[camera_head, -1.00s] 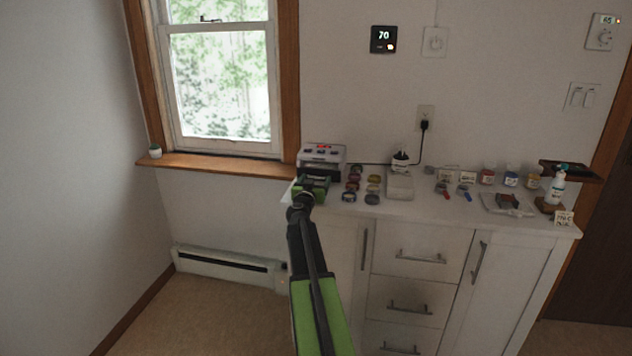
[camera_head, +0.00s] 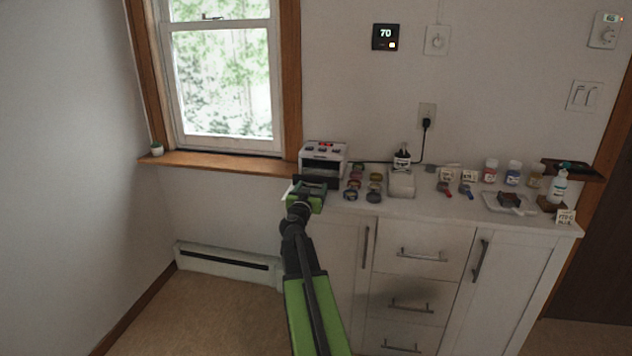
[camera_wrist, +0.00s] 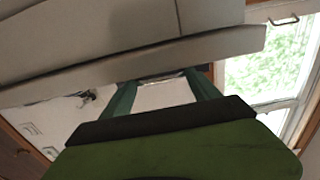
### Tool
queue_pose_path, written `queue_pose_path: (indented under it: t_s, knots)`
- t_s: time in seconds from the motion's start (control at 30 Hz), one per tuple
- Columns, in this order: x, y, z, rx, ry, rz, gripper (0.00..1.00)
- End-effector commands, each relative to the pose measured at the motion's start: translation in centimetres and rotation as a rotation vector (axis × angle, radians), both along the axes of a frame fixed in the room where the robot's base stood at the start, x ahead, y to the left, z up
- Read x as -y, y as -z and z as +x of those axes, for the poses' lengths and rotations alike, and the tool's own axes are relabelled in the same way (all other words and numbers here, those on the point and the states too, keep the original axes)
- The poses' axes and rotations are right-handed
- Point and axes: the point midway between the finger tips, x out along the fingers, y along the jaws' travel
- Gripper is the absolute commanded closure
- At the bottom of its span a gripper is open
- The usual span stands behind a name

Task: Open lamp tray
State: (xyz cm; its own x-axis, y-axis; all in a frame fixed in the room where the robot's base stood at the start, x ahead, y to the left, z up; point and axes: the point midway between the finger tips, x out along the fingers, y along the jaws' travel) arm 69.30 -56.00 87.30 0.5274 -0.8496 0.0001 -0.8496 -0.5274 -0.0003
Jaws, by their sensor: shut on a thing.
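The lamp (camera_head: 323,157) is a white box with red lights on top, at the left end of the counter under the window's right side. Its front shows a dark opening below the white top. My gripper (camera_head: 306,190) is just in front of it, near the counter's left front edge, and is shut on what seems to be the tray's edge. The tray itself is mostly hidden behind my gripper in the head view. In the wrist view my gripper's green fingers (camera_wrist: 164,80) reach to a thin pale edge at their tips.
Several small round pots (camera_head: 374,188) stand right of the lamp. A white device (camera_head: 401,182) with a dark bottle stands farther right, then jars and a pump bottle (camera_head: 558,186). The wooden sill (camera_head: 220,165) is behind left. Floor in front is clear.

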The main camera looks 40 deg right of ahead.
Motion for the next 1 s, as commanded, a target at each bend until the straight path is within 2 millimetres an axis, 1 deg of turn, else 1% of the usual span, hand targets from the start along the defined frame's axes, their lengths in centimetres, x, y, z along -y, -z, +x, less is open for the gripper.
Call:
queue_pose_path:
  t_s: [0.03, 0.1, 0.2, 0.57, 0.6, 0.63, 0.67, 0.9, 1.0]
  knots:
    - [-1.4, 0.0, -1.0, 0.000, -0.002, 0.000, 1.00]
    - [-2.5, 0.0, -1.6, 0.000, -0.003, 0.000, 1.00]
    - [-3.4, 0.0, -2.1, 0.000, -0.003, 0.000, 1.00]
    - [-3.5, 0.0, -2.1, 0.000, -0.002, 0.000, 1.00]
    - [-3.5, 0.0, -2.1, 0.000, -0.002, 0.000, 0.24]
    - [-3.5, 0.0, -2.1, 0.000, -0.002, 0.000, 0.20]
    - [-3.5, 0.0, -2.1, 0.000, -0.002, 0.000, 0.20]
    - [-3.5, 0.0, -2.2, 0.000, -0.001, 0.000, 0.20]
    - [-3.9, 0.0, -2.4, 0.000, 0.000, 0.000, 0.20]
